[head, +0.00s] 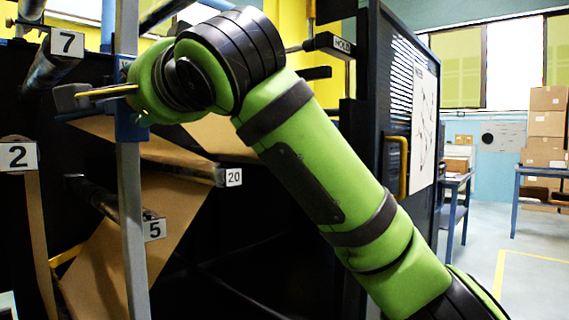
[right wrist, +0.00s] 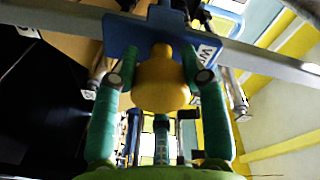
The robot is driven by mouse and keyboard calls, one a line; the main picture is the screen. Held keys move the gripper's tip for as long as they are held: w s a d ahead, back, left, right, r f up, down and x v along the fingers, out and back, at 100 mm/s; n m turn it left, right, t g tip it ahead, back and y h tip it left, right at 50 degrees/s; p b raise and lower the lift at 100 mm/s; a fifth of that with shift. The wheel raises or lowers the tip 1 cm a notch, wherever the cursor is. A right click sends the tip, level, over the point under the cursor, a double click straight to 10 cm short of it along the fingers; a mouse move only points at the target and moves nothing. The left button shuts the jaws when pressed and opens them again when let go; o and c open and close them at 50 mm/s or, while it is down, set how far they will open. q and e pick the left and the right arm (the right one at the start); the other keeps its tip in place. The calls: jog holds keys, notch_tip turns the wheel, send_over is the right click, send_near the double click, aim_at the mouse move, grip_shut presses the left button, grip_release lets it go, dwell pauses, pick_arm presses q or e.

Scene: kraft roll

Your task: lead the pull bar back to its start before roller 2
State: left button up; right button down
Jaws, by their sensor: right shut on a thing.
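The pull bar (head: 130,220) is a long grey bar standing nearly upright at the left of the head view. It also crosses the top of the right wrist view (right wrist: 65,17). A blue plate (right wrist: 122,38) with a partly hidden label sits on it, with a yellow knob (right wrist: 160,85). My right gripper (right wrist: 160,76) has its green fingers on both sides of the knob and is shut on it. In the head view my own green wrist hides most of this grip. The tag of roller 2 (head: 17,155) is at the left edge, left of the bar. My left gripper is out of view.
Rollers with tags 7 (head: 67,43), 5 (head: 154,229) and 20 (head: 233,177) stand around the bar. Brown kraft paper (head: 165,215) runs between them. A dark door panel (head: 405,130) with a yellow handle stands to the right. Clear floor, tables and stacked boxes (head: 546,125) lie beyond.

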pick_arm(q)
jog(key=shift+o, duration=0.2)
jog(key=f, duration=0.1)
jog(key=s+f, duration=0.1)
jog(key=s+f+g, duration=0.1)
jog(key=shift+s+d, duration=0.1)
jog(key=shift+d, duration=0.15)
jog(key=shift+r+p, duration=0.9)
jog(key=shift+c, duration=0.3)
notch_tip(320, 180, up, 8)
jog(key=p, duration=0.8)
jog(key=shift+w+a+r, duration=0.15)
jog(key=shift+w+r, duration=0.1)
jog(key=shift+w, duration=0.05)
pick_arm(e)
jog(key=w+d+f, duration=0.5)
jog(key=w+d, duration=0.5)
jog(key=w+d+f, duration=0.5)
jog(key=w+d, duration=0.5)
jog(key=shift+w+d, duration=0.2)
jog(key=shift+w, duration=0.15)
jog(key=shift+w+d+f, duration=0.3)
jog(key=shift+f, duration=0.55)
jog(key=shift+w+d+f, duration=0.25)
jog(key=shift+f, duration=0.55)
jog(key=shift+w+d+f, duration=0.3)
jog(key=shift+f, duration=0.55)
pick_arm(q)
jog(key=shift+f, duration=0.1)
